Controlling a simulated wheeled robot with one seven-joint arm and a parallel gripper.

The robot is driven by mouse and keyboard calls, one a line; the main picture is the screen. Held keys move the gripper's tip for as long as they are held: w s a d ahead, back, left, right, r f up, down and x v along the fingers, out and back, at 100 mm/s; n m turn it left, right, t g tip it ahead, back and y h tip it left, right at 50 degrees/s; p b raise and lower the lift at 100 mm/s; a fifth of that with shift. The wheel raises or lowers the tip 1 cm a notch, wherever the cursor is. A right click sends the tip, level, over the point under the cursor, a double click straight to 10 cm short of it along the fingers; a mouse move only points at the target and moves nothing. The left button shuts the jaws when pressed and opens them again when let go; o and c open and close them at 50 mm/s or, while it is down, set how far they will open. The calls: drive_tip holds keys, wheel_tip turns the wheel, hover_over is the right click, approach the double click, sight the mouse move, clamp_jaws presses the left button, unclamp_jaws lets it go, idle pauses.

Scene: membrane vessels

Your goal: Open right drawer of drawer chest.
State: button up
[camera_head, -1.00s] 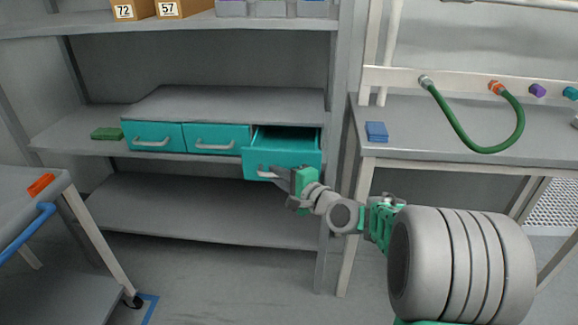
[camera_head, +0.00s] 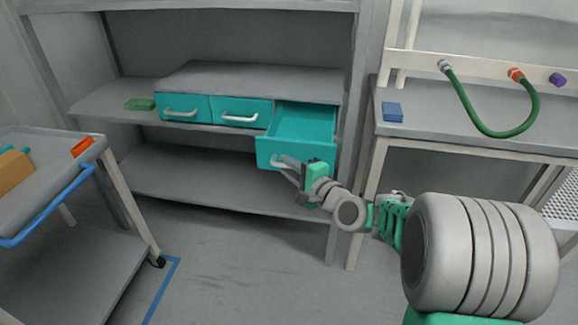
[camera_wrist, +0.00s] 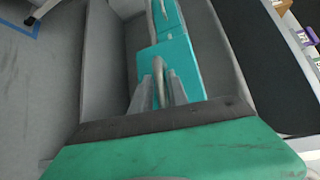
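The drawer chest (camera_head: 255,78) has a grey top and teal drawers in a row on a shelf. The right drawer (camera_head: 303,123) is pulled well out, and its inside looks empty. The middle drawer (camera_head: 240,112) and left drawer (camera_head: 183,107) are closed. My gripper (camera_head: 286,165) is at the right drawer's white handle. In the wrist view the fingers (camera_wrist: 159,88) stand on both sides of the handle (camera_wrist: 177,82) and look closed around it.
A green block (camera_head: 140,104) lies left of the chest. A workbench (camera_head: 450,130) with a blue block (camera_head: 392,112) and a green hose (camera_head: 470,122) stands at the right. A cart (camera_head: 90,155) with a blue handle is at the left. Floor before the shelf is clear.

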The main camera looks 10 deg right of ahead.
drive_tip(key=shift+d, duration=0.25)
drive_tip(key=v, duration=0.7)
drive_tip(key=shift+s+p, duration=0.3)
drive_tip(key=shift+s, duration=0.05)
drive_tip(key=shift+d, duration=0.1)
